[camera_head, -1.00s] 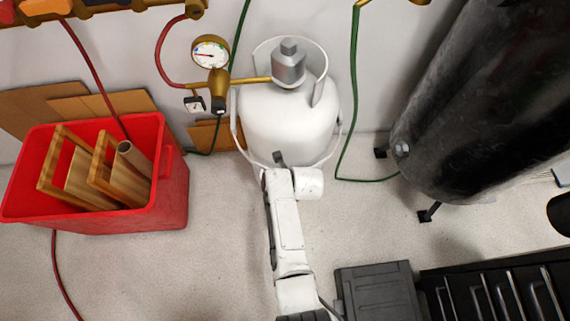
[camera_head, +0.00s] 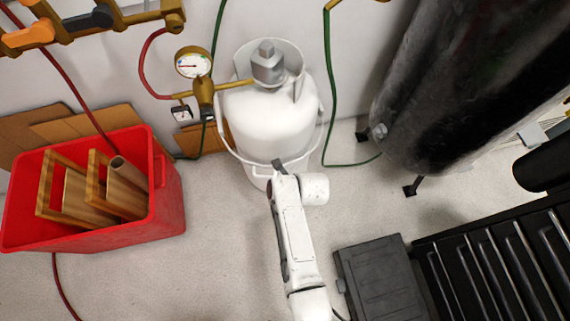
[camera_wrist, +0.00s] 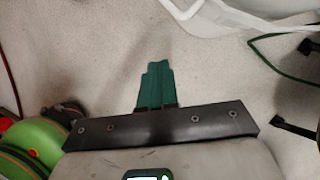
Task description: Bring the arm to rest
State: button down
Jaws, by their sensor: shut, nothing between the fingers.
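My white arm (camera_head: 295,240) reaches up from the bottom of the head view, with its elbow in front of the white gas cylinder. My gripper (camera_wrist: 155,82) shows in the wrist view as two green fingers pressed together, with nothing between them. It points over bare grey floor, below the pale edge of the cylinder. In the head view my gripper cannot be made out.
The white gas cylinder (camera_head: 262,120) stands close behind my arm. A red bin (camera_head: 100,238) with wooden pieces is at left. A black tank (camera_head: 440,90) is at right, a dark case (camera_head: 380,280) and black ribbed rack (camera_head: 495,265) at lower right. Floor between bin and arm is clear.

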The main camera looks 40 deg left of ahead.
jog(key=v, duration=0.2)
jog(key=p+v, duration=0.1)
jog(key=s+p+v, duration=0.1)
jog(key=v, duration=0.1)
jog(key=shift+d+r, duration=0.15)
jog(key=shift+r, duration=0.15)
jog(key=shift+d, duration=0.1)
jog(key=w+d+r+n+t+h+p, duration=0.1)
jog(key=d+r+n, duration=0.3)
jog(key=d, duration=0.8)
jog(key=d+r+n+h+p, duration=0.1)
jog(key=d+r+n+p, duration=0.2)
jog(key=d, duration=0.9)
jog(key=s+d+r+n+h, duration=0.1)
jog(key=s+d+r+n, duration=0.4)
jog(key=d, duration=0.5)
jog(key=s+d+r+n+h+p, duration=0.1)
jog(key=s+d+r+n+h, duration=0.1)
jog(key=s+d+r+n, duration=0.3)
jog(key=s+d+r, duration=0.4)
jog(key=d, duration=0.1)
jog(key=shift+s+n, duration=0.4)
jog(key=shift+d, duration=0.1)
